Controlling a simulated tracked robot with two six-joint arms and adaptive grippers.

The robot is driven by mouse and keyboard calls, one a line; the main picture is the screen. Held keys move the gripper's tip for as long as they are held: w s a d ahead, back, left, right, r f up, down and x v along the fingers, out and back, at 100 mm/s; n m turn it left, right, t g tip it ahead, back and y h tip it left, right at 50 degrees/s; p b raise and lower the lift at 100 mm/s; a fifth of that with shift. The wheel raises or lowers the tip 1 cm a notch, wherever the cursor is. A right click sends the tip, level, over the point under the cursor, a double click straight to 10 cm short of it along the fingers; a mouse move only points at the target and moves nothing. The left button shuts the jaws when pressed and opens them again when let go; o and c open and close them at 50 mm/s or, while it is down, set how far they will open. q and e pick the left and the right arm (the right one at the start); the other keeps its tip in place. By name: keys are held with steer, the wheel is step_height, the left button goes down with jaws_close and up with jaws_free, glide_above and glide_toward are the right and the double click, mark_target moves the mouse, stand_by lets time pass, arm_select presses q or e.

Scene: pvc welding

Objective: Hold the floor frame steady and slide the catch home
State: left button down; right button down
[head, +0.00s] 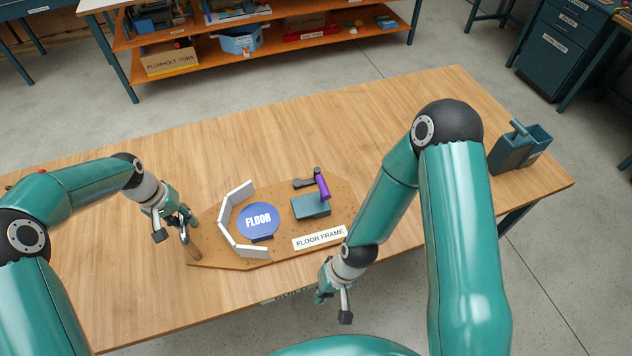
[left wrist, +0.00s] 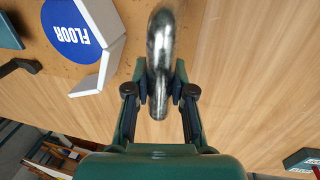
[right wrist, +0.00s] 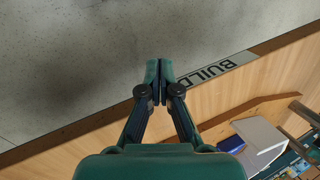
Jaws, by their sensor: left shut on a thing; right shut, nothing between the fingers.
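The floor frame is a brown board (head: 205,254) with a "FLOOR FRAME" label (head: 320,237) on the bench. It carries a blue "FLOOR" disc (head: 258,220), white angled wall pieces (head: 229,207) around the disc's left side, and a teal block (head: 311,205). The catch appears to be the dark piece with a purple handle (head: 322,187) behind the block. My left gripper (head: 170,224) is shut on a metal handle at the board's left end; the curved steel handle (left wrist: 160,45) shows between its fingers. My right gripper (head: 333,297) is shut and empty, at the bench's front edge, apart from the board.
A teal open holder (head: 520,150) stands at the bench's right end. A shelf unit (head: 270,40) with boxes and bins is behind the bench. The bench top behind the board is clear. A "BUILD" label (right wrist: 218,72) is on the bench's front edge.

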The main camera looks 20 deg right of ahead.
mark_target(328, 194)
steer(key=shift+m+g, duration=0.7)
steer(key=shift+g, duration=0.1)
steer(key=w+a+r, duration=0.1)
steer(key=w, duration=0.1)
steer(key=w+a+r, duration=0.1)
steer(key=w+r, duration=0.3)
steer(key=shift+a, duration=0.4)
steer(key=w+d+r+m+y, duration=0.1)
steer(key=w+d+r+m, duration=0.2)
steer(key=w, duration=0.1)
steer(key=w+d+r+m, duration=0.3)
steer(key=w+d, duration=0.1)
steer(key=w, duration=0.1)
steer(key=w+d+r+m+y, duration=0.1)
steer(key=w+d+r+m, duration=0.2)
steer(key=w+d, duration=0.1)
steer(key=shift+w+d+t+y, duration=0.25)
steer(key=shift+w+t+y, duration=0.05)
steer(key=shift+w, duration=0.25)
steer(key=w+d+r+m+t+y, duration=0.1)
steer(key=w+d+r+m, duration=0.15)
steer(key=d, duration=0.45)
steer(key=w+d+r+m, duration=0.1)
steer(key=d+r+m, duration=0.25)
steer(key=d, duration=0.35)
steer(key=a+f, duration=0.7)
steer(key=a, duration=0.3)
steer(key=shift+a+f, duration=0.3)
steer(key=shift+f, duration=0.05)
steer(key=shift+s, duration=0.1)
